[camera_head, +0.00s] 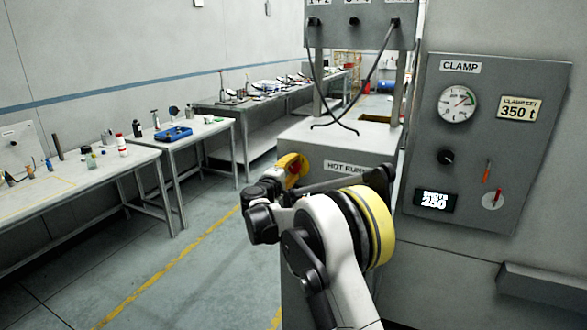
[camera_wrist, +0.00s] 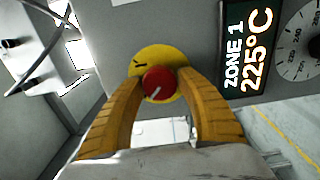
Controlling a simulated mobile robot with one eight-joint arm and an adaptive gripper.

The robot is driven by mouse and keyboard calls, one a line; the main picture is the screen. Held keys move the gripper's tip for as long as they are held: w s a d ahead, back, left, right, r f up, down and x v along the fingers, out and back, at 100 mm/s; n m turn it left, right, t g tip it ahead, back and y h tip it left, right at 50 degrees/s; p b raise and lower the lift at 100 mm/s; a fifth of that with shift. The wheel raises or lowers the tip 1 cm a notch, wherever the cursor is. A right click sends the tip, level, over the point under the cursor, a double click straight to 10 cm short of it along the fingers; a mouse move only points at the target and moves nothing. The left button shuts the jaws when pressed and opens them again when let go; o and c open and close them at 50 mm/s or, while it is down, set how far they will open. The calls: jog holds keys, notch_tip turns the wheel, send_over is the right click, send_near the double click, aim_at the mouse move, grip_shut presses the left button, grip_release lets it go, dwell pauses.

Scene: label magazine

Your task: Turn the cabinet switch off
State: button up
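The cabinet switch is a red round knob (camera_wrist: 159,84) with a white pointer mark, on a yellow round plate (camera_wrist: 158,58). The mark slants in the wrist view. My gripper (camera_head: 298,171) is small and partly hidden in the head view.
In the wrist view a ZONE 1 display (camera_wrist: 248,50) reads 225°C, with a round gauge (camera_wrist: 301,45) at right. The CLAMP panel (camera_head: 484,143) stands right of my arm. Workbenches (camera_head: 75,178) line the left wall. The floor between is clear. Black cables (camera_head: 372,75) hang above the cabinet.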

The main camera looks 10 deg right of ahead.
jog(key=shift+o, duration=0.7)
jog(key=v, duration=1.2)
